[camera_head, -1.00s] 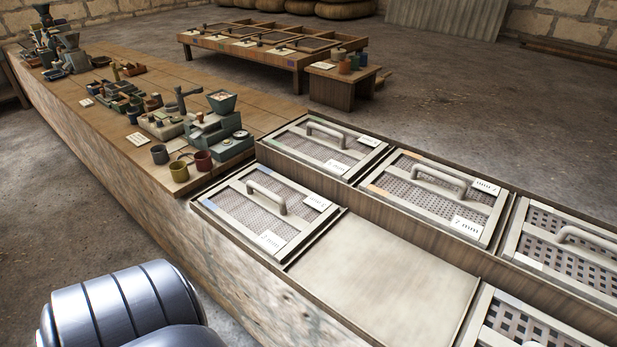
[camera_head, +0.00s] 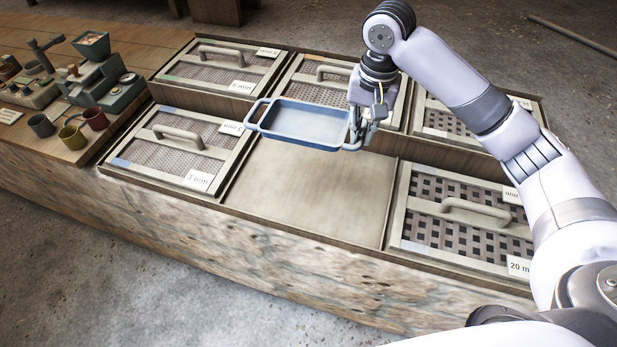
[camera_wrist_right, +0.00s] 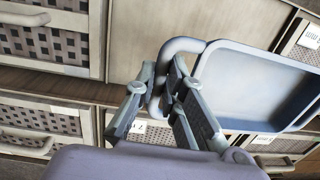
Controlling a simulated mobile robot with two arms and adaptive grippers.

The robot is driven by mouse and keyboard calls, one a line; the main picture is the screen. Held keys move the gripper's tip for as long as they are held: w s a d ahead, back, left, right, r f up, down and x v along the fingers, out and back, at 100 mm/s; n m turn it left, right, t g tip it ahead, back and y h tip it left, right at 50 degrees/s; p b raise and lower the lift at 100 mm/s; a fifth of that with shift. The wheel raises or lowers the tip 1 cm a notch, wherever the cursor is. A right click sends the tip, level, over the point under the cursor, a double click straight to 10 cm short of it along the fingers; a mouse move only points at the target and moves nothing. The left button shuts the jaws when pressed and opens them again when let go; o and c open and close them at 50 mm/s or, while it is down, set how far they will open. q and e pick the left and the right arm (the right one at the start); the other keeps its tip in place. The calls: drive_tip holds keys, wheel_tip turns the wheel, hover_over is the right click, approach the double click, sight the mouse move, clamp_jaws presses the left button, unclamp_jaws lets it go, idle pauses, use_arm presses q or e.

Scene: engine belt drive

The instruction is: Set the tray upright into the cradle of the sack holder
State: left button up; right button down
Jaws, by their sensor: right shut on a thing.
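A shallow blue tray (camera_head: 302,123) with a loop handle at each end hangs roughly level above the bare panel between the sieve frames. My right gripper (camera_head: 362,140) is shut on the handle at the tray's right end. The right wrist view shows the gripper fingers (camera_wrist_right: 172,95) around that handle and part of the tray (camera_wrist_right: 250,88), its far side cut off by the frame edge. My left gripper is not in view. No sack holder or cradle that I can make out shows in these frames.
Handled sieve frames stand around the bare panel (camera_head: 310,195), including a coarse one (camera_head: 460,215) at right and a finer one (camera_head: 178,150) at left. Scales and cups (camera_head: 95,118) stand on the bench at left. Open floor lies in front.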

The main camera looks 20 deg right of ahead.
drive_tip(key=w, duration=0.2)
hover_over(346, 192)
wheel_tip(346, 192, down, 15)
drive_tip(key=shift+f, duration=0.1)
wheel_tip(346, 192, down, 5)
drive_tip(key=shift+r, duration=0.1)
drive_tip(key=c, duration=1.7)
unclamp_jaws()
drive_tip(key=shift+s, duration=0.1)
drive_tip(key=shift+o, duration=0.2)
